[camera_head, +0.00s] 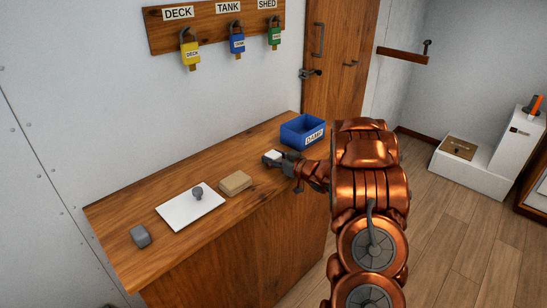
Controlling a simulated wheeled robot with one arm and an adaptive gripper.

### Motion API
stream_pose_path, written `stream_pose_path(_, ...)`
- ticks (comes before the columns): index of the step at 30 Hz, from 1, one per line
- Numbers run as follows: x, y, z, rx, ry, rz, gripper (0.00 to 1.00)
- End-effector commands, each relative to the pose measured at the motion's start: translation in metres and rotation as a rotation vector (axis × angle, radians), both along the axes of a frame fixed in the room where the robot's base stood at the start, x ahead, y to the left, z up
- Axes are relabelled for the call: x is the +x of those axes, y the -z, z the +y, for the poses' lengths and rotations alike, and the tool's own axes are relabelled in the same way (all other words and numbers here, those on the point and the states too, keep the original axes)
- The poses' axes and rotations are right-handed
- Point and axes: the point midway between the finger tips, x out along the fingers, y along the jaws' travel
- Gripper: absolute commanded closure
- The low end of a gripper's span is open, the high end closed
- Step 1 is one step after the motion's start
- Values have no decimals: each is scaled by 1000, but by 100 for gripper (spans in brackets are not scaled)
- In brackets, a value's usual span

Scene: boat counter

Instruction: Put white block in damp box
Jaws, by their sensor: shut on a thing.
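The white block (272,155) is small and pale. It sits at the end of my gripper (275,159), which is shut on it, over the counter's right part. My gripper's fingers hide part of the block. The damp box (297,131) is a blue open-topped box with a "DAMP" label on its front. It stands on the counter just behind and to the right of the block, apart from it. I cannot tell how high the block is above the counter.
A tan block (235,182), a white board (178,211) with a grey knob (198,192), and a grey block (140,236) lie on the wooden counter (120,215). Several padlocks hang from a labelled wall board (215,31). A wooden door (335,50) stands behind.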

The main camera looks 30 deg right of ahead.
Motion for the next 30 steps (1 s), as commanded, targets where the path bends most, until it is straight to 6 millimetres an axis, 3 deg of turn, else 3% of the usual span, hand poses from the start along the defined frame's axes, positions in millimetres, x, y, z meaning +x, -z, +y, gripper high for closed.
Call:
stream_pose_path(6, 0, 4, 0, 1, 0, 0, 91)
stream_pose_path(7, 0, 4, 0, 1, 0, 0, 52)
stream_pose_path(14, 0, 4, 0, 1, 0, 0, 28)
stream_pose_path(28, 0, 7, 0, -1, -1, -1, 28)
stream_pose_path(30, -11, 4, -4, 0, 3, 1, 28)
